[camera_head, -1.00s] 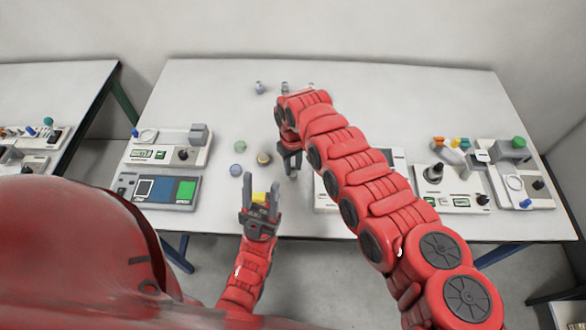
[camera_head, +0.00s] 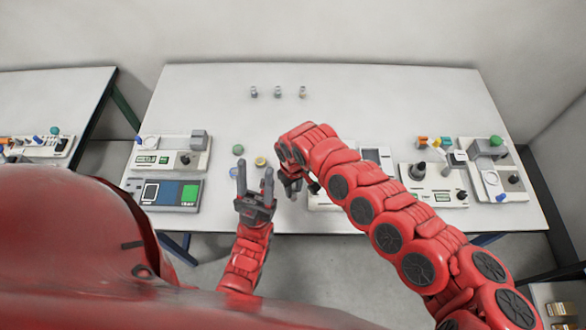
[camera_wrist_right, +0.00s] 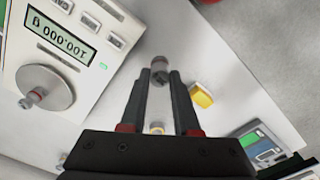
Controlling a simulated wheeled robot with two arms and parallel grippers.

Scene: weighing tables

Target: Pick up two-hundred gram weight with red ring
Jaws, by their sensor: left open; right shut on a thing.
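My right gripper (camera_wrist_right: 160,80) is shut on a small grey metal weight (camera_wrist_right: 160,66), held at the fingertips in the right wrist view. No red ring can be made out on it. In the head view my right gripper (camera_head: 292,190) is small and partly covered by its own arm, beside the middle scale. My left gripper (camera_head: 255,175) is open and empty near the table's front edge. Three small grey weights (camera_head: 277,92) stand in a row at the back of the table; their ring colours are too small to tell.
A scale (camera_wrist_right: 58,38) reading 100.000 g carries a small weight on its pan (camera_wrist_right: 45,90). Green (camera_head: 238,149) and yellow (camera_head: 261,161) things lie left of my right gripper. Instruments stand at left (camera_head: 172,152) and right (camera_head: 432,180). The table's back middle is mostly clear.

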